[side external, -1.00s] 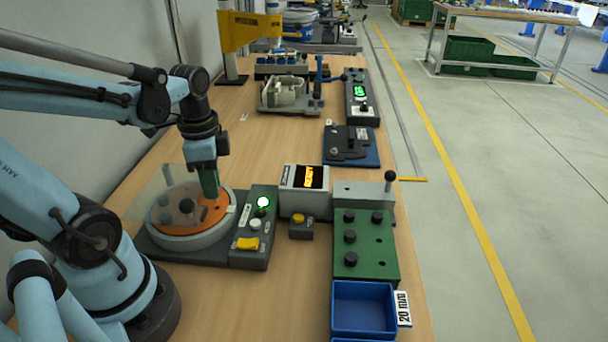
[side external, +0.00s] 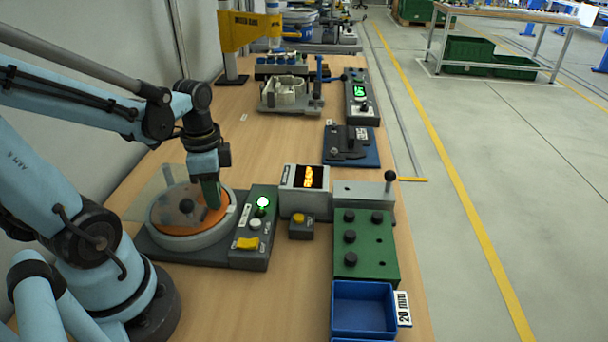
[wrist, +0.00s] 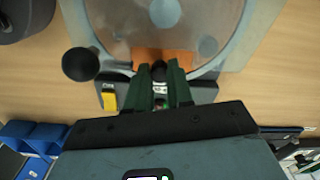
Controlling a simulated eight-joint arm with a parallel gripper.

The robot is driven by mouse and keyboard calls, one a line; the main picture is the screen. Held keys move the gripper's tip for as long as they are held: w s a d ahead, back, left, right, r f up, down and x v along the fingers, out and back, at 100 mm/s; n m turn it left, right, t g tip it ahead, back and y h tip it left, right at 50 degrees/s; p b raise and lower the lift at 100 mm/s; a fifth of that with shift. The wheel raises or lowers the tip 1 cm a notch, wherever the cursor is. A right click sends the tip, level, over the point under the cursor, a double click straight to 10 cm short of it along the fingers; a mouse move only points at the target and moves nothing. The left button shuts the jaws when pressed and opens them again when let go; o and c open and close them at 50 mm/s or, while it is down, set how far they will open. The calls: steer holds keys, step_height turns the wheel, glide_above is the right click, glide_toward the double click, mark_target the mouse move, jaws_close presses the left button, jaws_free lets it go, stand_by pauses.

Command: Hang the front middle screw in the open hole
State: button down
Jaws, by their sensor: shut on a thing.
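My gripper (side external: 211,204) is low over the front right part of the round turntable (side external: 176,241), beside its clear cover (side external: 150,192). In the wrist view, its green fingers (wrist: 159,82) are shut on a dark round-headed screw (wrist: 159,70), at the exposed orange disc (wrist: 178,58). The screw's lower end is hidden, so I cannot tell whether it sits in a hole. The green screw block (side external: 370,262) holds several dark screws, including one at its front left (side external: 351,259). Open holes show along its right side.
A control box (side external: 252,240) with a lit green button and a yellow switch adjoins the turntable. A display box (side external: 305,190), a small yellow-button box (side external: 301,228) and a blue bin (side external: 363,309) stand to the right. Bare wood lies in front.

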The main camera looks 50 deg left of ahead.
steer(key=c, duration=1.3)
jaws_free()
steer(key=shift+r, duration=0.1)
step_height(320, 180, up, 13)
steer(key=w+d+f+n+t, duration=0.2)
steer(key=d, duration=0.1)
steer(key=w+d+f+n+t, duration=0.2)
steer(key=w+d, duration=0.1)
steer(key=w+d+f+n+t, duration=0.2)
steer(key=d+t, duration=0.1)
steer(key=shift+w+d+f, duration=0.1)
steer(key=shift+w+d, duration=0.05)
steer(key=shift+d, duration=0.1)
